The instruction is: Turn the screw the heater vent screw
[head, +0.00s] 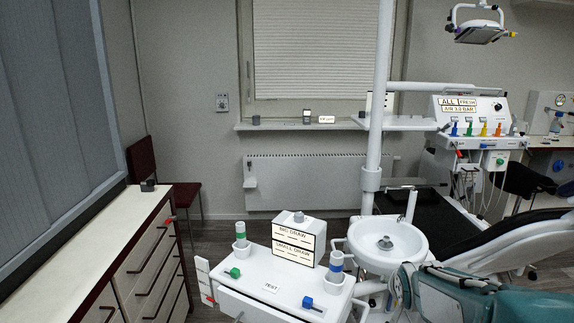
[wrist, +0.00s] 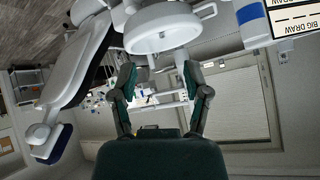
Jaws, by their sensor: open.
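The heater (head: 305,182) is a white ribbed radiator on the far wall below the window in the head view. In the head view, part of my teal arm shows at the lower right, well apart from the heater.
A white unit (head: 235,290) with labelled boxes and cups stands in front of the heater. A round basin (head: 408,236), white post (head: 375,130) and dental chair (head: 515,235) are to the right. A drawer cabinet (head: 80,255) and red chair (head: 185,200) are left.

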